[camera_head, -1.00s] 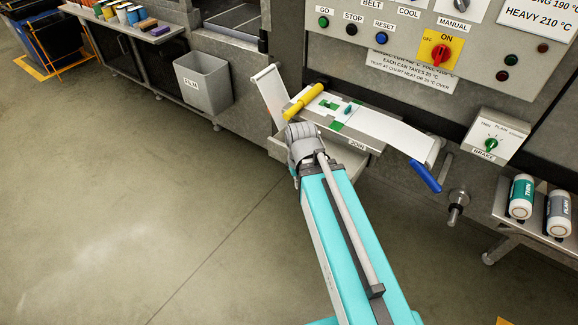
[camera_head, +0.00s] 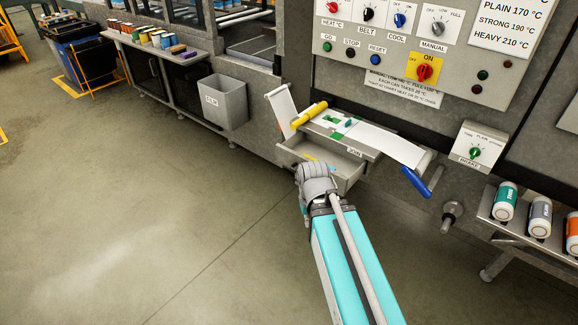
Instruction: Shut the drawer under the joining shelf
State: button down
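The grey drawer (camera_head: 350,177) under the joining shelf (camera_head: 372,156) stands pulled out, with its inside partly in view. A small yellow item (camera_head: 312,158) and a bluish item show inside it. My gripper (camera_head: 312,172) is at the drawer's front, seen from behind. The grey wrist hides its fingers and part of the drawer front, so I cannot tell whether it touches. The shelf carries a white strip, green patches and a yellow-handled roller (camera_head: 308,114).
A blue handle (camera_head: 416,182) hangs at the shelf's right end. A grey bin (camera_head: 223,102) stands to the left. A metal knob (camera_head: 450,216) sticks out on the right, near a rack with bottles (camera_head: 503,201). The floor in front is clear.

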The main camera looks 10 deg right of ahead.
aim_at(349, 167)
jog(key=z, duration=0.95)
jog(key=i, duration=1)
jog(key=u, duration=0.05)
